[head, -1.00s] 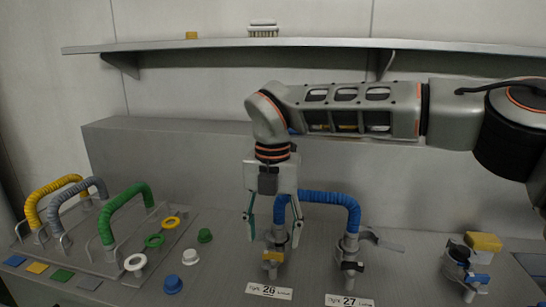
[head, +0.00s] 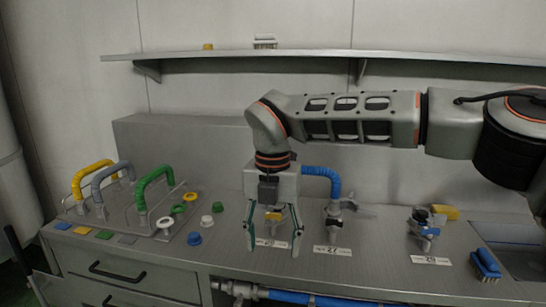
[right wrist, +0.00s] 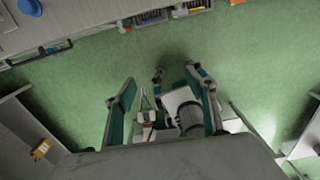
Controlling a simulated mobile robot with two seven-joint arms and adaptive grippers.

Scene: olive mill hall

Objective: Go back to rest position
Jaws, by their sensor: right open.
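My right gripper (head: 273,242) hangs pointing down in the middle of the head view, open, with nothing between its fingers. In the right wrist view its two teal-lined fingers (right wrist: 164,112) stand apart above green floor. The blue hose (head: 322,171) arches over the counter behind the gripper; its left end is hidden by the gripper. Its right end meets the valve fitting (head: 334,210) above label 27. My left gripper is not in view.
The steel counter (head: 375,265) has drawers (head: 135,275) below. Yellow, grey and green (head: 155,178) hoses stand on a rack at left, with several caps beside it. A blue brush (head: 485,265) lies by the sink at right. A wall shelf (head: 300,54) runs behind.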

